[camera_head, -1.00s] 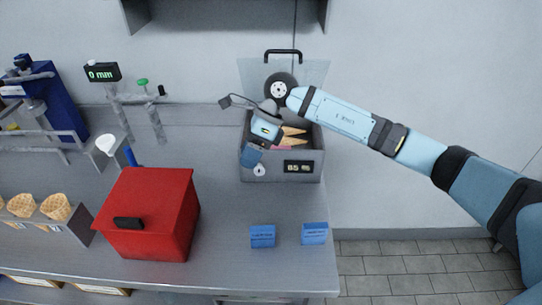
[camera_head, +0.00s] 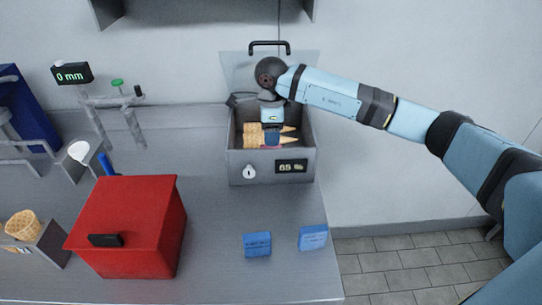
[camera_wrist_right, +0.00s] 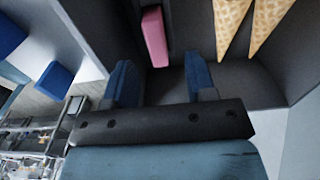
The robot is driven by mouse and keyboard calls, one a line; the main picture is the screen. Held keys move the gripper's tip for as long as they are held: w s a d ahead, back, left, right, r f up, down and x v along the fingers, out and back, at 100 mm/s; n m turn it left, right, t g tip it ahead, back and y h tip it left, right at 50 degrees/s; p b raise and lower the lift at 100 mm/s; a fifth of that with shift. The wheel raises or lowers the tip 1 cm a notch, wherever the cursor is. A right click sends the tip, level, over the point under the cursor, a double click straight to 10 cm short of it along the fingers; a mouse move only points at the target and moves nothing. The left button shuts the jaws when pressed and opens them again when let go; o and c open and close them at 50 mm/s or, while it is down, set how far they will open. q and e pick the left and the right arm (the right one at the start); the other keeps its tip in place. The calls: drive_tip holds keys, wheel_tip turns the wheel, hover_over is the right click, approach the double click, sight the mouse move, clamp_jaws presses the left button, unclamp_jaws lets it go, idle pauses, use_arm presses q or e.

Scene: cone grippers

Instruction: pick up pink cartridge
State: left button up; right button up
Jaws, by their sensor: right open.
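The pink cartridge (camera_wrist_right: 154,36) stands inside the open grey box near its front wall, seen in the right wrist view. My right gripper (camera_head: 271,138) is over the inside of the box, pointing down. In the right wrist view its two blue fingers (camera_wrist_right: 160,82) are apart, with nothing between them, and the pink cartridge lies just beyond the gap. My left gripper is in neither view.
Ice cream cones (camera_wrist_right: 240,25) lie in the grey box (camera_head: 235,163) beside the cartridge. The box walls are close around the gripper. A red box (camera_head: 130,230) and two blue blocks (camera_head: 257,245) (camera_head: 313,237) stand on the counter in front. A cone holder (camera_head: 45,240) is at left.

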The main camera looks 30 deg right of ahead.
wheel_tip(320, 180, down, 5)
drive_tip(key=shift+s+a+f, duration=0.1)
drive_tip(key=shift+s, duration=0.05)
clamp_jaws()
idle(0.4)
